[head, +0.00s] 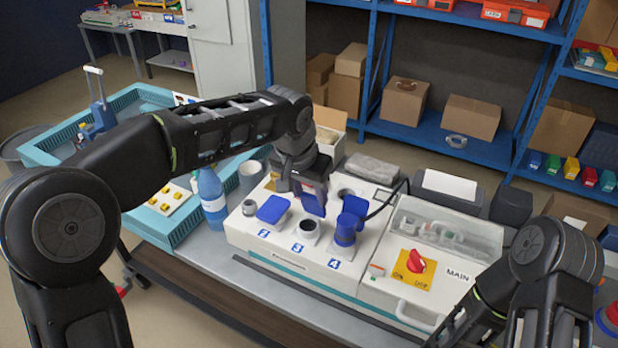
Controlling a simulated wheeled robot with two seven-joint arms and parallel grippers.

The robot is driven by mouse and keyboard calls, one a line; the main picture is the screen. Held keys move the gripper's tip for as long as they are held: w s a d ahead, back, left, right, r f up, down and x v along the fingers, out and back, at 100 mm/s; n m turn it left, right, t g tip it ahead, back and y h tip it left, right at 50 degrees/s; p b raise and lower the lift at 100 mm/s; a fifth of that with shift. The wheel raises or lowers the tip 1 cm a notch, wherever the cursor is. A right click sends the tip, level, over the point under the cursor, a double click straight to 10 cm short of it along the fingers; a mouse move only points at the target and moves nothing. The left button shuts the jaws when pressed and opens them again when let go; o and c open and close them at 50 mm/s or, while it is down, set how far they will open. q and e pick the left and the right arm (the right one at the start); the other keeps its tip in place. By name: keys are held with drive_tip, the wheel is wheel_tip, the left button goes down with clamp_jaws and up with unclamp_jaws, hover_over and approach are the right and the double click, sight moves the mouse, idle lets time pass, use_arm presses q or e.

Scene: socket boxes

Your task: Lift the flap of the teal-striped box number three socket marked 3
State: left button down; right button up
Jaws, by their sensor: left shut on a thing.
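The white box with a teal stripe (277,259) stands on the bench at the centre. Its socket marked 3 (307,229) shows a dark round opening. The blue flap of socket 3 (313,205) stands raised behind that opening. My left gripper (314,189) reaches down from above and is shut on this flap; its fingertips are partly hidden. Socket 2 has its blue flap (272,209) down. A blue plug (345,230) sits at socket 4. My right arm shows at the lower right, but its gripper is out of view.
A box marked MAIN with a red rotary switch (420,261) and a clear cover adjoins on the right. A black cable (385,203) runs behind socket 4. A blue bottle (211,198) and a grey cup (250,177) stand left, beside a teal tray (182,227).

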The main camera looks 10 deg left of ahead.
idle(0.3)
use_arm(q)
drive_tip(key=c, duration=0.7)
unclamp_jaws()
drive_tip(key=shift+w, duration=0.1)
drive_tip(key=b+v, duration=0.1)
drive_tip(key=v, duration=0.6)
drive_tip(key=shift+r, duration=0.4)
